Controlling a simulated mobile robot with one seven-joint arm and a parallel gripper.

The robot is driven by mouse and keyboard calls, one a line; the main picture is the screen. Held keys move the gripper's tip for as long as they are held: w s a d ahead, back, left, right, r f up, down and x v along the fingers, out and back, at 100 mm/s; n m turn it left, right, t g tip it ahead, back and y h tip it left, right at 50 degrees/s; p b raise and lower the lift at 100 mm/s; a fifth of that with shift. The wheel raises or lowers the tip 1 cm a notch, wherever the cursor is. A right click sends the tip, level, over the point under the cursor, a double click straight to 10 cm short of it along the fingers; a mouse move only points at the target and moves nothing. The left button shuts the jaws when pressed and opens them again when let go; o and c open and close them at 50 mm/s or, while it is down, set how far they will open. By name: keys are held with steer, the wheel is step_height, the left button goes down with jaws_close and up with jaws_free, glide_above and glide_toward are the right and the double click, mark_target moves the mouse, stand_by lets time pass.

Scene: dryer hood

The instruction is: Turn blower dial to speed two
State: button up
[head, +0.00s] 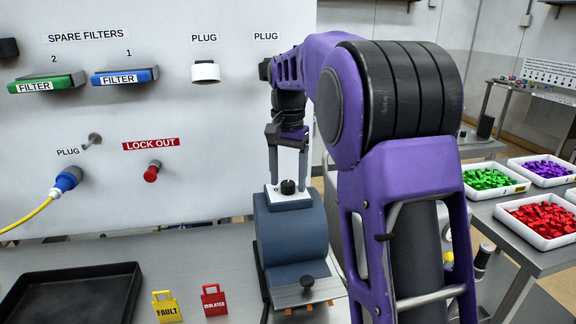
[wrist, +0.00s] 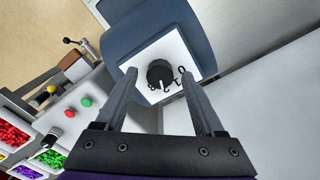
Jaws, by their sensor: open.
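The blower dial (head: 288,187) is a round black knob on a white plate on top of the blue-grey blower housing (head: 292,232). In the wrist view the dial (wrist: 160,73) is near the top centre, with dark characters along its lower and right edge. A small pale mark shows at the knob's lower edge, but I cannot tell for sure which number it meets. My gripper (head: 288,172) points down over the dial, open and empty. In the wrist view its two fingers stand left and right of the knob, with visible gaps to it.
The panel behind holds filters, a plug and a red lockout knob (head: 152,172). Bins of coloured parts (head: 545,218) stand at right.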

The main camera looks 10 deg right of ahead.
mark_target(288, 183)
step_height(288, 183, up, 17)
steer(key=shift+r, duration=0.15)
stand_by(0.5)
